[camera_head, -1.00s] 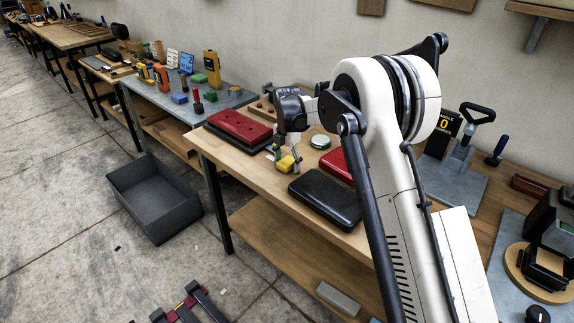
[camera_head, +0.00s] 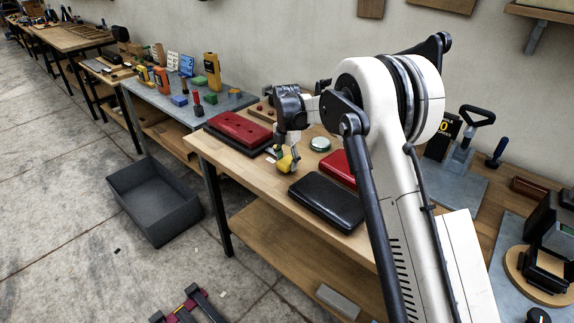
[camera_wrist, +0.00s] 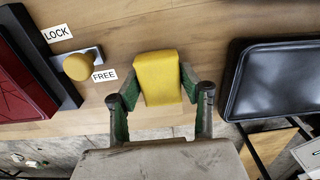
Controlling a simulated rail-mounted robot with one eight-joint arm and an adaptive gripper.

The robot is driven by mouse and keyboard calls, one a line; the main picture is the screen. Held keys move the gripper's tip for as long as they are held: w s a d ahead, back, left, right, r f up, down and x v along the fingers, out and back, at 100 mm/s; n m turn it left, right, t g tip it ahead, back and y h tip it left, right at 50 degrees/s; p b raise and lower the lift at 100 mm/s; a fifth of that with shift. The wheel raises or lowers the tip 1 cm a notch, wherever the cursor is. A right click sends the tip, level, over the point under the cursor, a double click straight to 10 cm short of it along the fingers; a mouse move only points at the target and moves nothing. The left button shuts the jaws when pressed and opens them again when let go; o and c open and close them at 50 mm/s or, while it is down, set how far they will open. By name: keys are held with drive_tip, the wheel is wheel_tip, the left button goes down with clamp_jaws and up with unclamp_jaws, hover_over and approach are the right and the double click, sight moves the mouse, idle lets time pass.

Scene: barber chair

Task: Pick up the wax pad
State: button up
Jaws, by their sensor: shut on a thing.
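The wax pad is a yellow block (camera_wrist: 158,77) between the two green-and-dark fingers of my gripper (camera_wrist: 160,92) in the wrist view. The fingers press on its left and right sides, so my gripper is shut on it. In the head view, the yellow pad (camera_head: 288,159) shows small at the end of my gripper (camera_head: 282,154), over the front part of the wooden bench (camera_head: 257,176). The height of the pad above the bench is hard to tell.
A yellow knob (camera_wrist: 77,66) sits between LOCK and FREE labels, left of the pad. A red-topped case (camera_head: 240,128) stands left, and a black case (camera_head: 326,201) right. A grey bin (camera_head: 155,205) stands on the floor.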

sight(286, 161)
wheel_tip(286, 161, up, 3)
drive_tip(key=shift+s+a+r, duration=0.1)
drive_tip(key=shift+s, duration=0.05)
drive_tip(key=s+a+r, duration=0.6)
drive_tip(key=s, duration=0.3)
drive_tip(key=shift+s+a+r, duration=0.15)
drive_tip(key=shift+s+r, duration=0.1)
